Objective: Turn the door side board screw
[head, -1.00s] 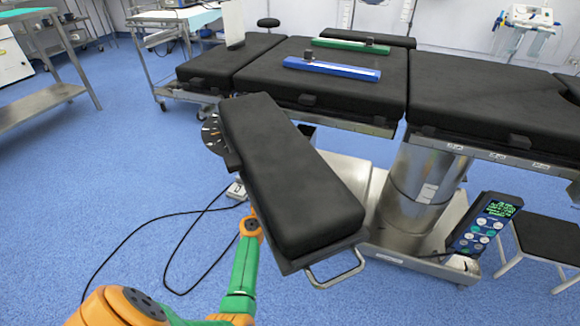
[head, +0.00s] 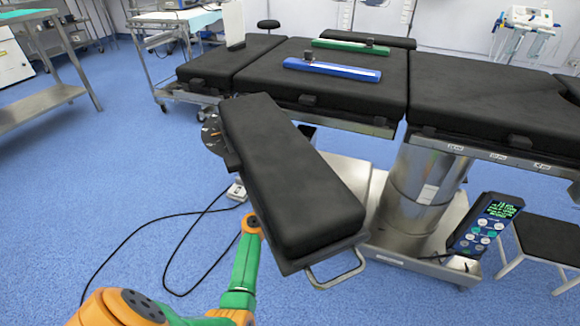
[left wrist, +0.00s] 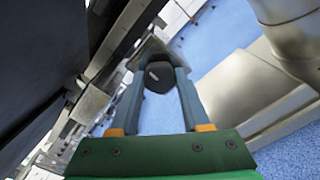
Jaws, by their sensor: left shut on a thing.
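The side board (head: 285,175) is a long black padded board with a metal loop handle (head: 336,272) at its near end, angled out from the operating table (head: 470,90). My left arm reaches under the board in the head view, and the board hides its gripper there. In the left wrist view my left gripper (left wrist: 158,85) has its two fingers closed on a dark rounded knob, the screw (left wrist: 158,76), beneath the board. The board's dark underside fills the left of that view. My right gripper is in neither view.
The metal column (head: 425,185) and its base stand right of the board. A hand control (head: 487,225) with a lit display leans there. Black cables lie on the blue floor to the left. Blue (head: 331,68) and green (head: 350,46) bars lie on the table.

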